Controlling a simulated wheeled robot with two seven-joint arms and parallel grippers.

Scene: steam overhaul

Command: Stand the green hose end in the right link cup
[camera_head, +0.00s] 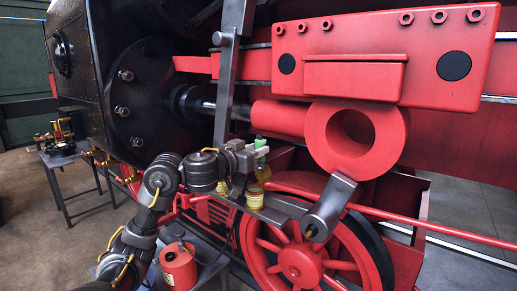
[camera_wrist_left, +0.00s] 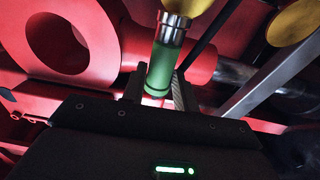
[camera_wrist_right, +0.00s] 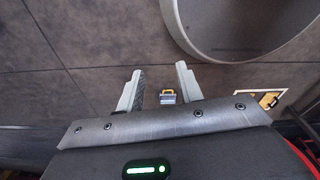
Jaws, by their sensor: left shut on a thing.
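My left gripper (camera_head: 255,155) is shut on the green hose end (camera_head: 261,142), beside the big red cylinder. In the left wrist view the green hose end (camera_wrist_left: 163,66) stands between the fingers, slightly tilted, with a silver collar at one end. That collar is close to a yellow round thing (camera_wrist_left: 188,6); I cannot tell if they touch. In the head view a yellow cup (camera_head: 254,196) sits on a grey bar below the gripper, and another yellow piece (camera_head: 223,187) is left of it. I cannot tell which is the right link cup. My right gripper (camera_wrist_right: 160,72) is open and empty.
The red ring-shaped end (camera_head: 352,138) and a grey link (camera_head: 330,207) are right of my left gripper. A grey upright bar (camera_head: 227,75) stands behind it. A red can (camera_head: 179,266) is on a low stand. The right wrist view shows mostly open floor.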

